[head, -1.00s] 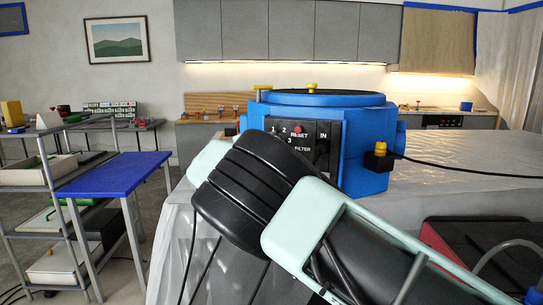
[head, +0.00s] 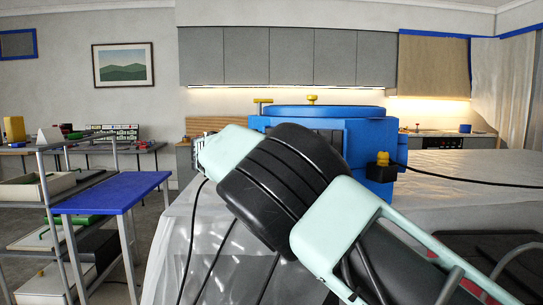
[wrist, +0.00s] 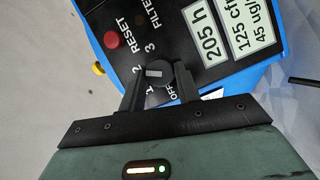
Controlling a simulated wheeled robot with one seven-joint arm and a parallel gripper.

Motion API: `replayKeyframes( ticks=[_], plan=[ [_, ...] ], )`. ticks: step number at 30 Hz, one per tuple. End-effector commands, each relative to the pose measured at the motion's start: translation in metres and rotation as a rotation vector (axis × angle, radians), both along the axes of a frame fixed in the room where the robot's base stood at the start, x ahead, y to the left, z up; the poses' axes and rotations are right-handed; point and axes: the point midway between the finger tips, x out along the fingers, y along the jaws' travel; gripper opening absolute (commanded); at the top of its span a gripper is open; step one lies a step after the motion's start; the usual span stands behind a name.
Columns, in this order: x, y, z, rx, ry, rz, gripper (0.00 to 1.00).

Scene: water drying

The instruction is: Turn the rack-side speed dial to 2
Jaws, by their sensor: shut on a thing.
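The blue machine (head: 375,145) stands on a sheet-covered surface. Its control panel is mostly hidden behind my arm in the head view, but shows in the wrist view (wrist: 195,60). The black speed dial (wrist: 160,75) there has a white pointer mark. Labels OFF, 1, 2 and 3 surround it, and the mark points left, toward the 2. My gripper (wrist: 159,70) has its fingers on either side of the dial and is shut on it. Its fingers do not show in the head view.
A red reset button (wrist: 112,40) and a yellow knob (wrist: 99,68) lie near the dial. A black cable (head: 470,180) runs right from the machine's yellow fitting (head: 383,160).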

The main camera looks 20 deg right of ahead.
Motion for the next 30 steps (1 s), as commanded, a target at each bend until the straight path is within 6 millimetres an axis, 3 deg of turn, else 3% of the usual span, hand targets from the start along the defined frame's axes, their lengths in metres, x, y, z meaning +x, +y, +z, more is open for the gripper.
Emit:
replayKeyframes(
  ticks=[13,14,16,25,30],
  plan=[
    [-0.001,0.000,-0.003,0.010,-0.001,-0.004,0.10],
    [-0.001,0.000,-0.003,0.010,-0.001,-0.004,0.35],
    [-0.001,0.000,-0.003,0.010,-0.001,-0.004,0.54],
    [-0.001,0.001,-0.001,0.009,-0.004,-0.002,0.54],
    [-0.008,0.014,0.000,0.009,-0.004,0.002,0.54]
  ],
)
